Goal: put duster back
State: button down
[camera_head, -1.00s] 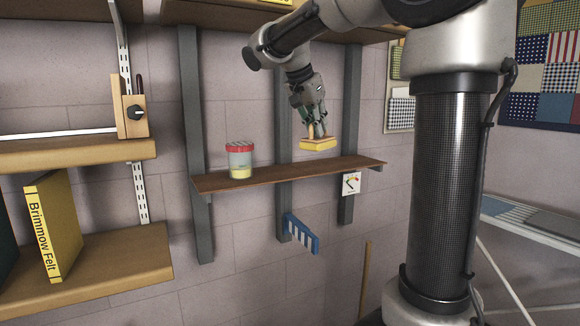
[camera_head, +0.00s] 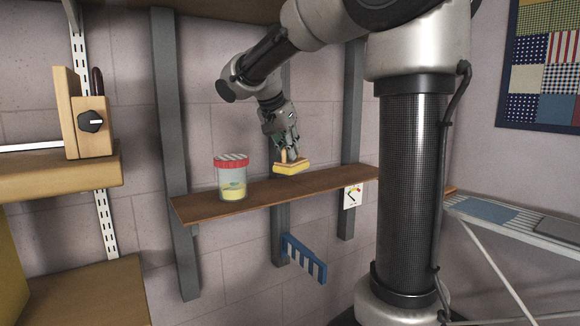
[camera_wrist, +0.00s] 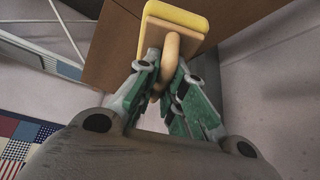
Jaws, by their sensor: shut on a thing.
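The duster (camera_head: 291,167) is a wooden-backed block with a yellow pad and a wooden handle. It also shows in the wrist view (camera_wrist: 178,20), where my gripper (camera_wrist: 170,65) is shut on its handle. In the head view my gripper (camera_head: 286,150) holds the duster pad-down at the brown shelf (camera_head: 250,194), right of the jar. The pad looks very close to the shelf top; I cannot tell whether it touches.
A clear jar with a red-striped lid (camera_head: 232,176) stands on the shelf left of the duster. A wooden block with a black knob (camera_head: 90,122) stands on the left shelf.

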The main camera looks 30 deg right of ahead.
aim_at(290, 163)
jog(key=shift+f, duration=2.05)
jog(key=shift+f, duration=0.1)
jog(key=c, duration=1.5)
grip_release()
